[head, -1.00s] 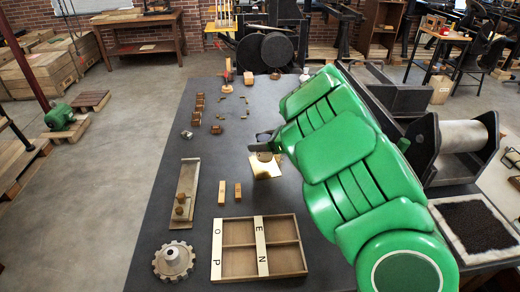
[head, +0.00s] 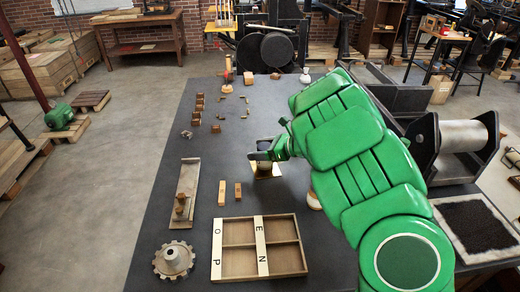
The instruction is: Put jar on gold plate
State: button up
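The gold plate (head: 276,174) lies flat on the dark table, right of the table's middle line. A small brownish round thing, apparently the jar (head: 264,168), shows at the plate, directly under my gripper. Whether it rests on the plate or hangs just above it cannot be told. My gripper (head: 261,158) is at the end of my green arm, over the plate. Its fingers are small and dark here, and their gap is not clear.
Two wooden blocks (head: 230,191) lie left of the plate. Small wooden pieces (head: 198,106) stand farther back.

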jog(key=shift+o, duration=0.9)
jog(key=shift+r, duration=0.1)
jog(key=v, duration=1.2)
jog(key=shift+o, duration=0.4)
jog(key=shift+r, duration=0.1)
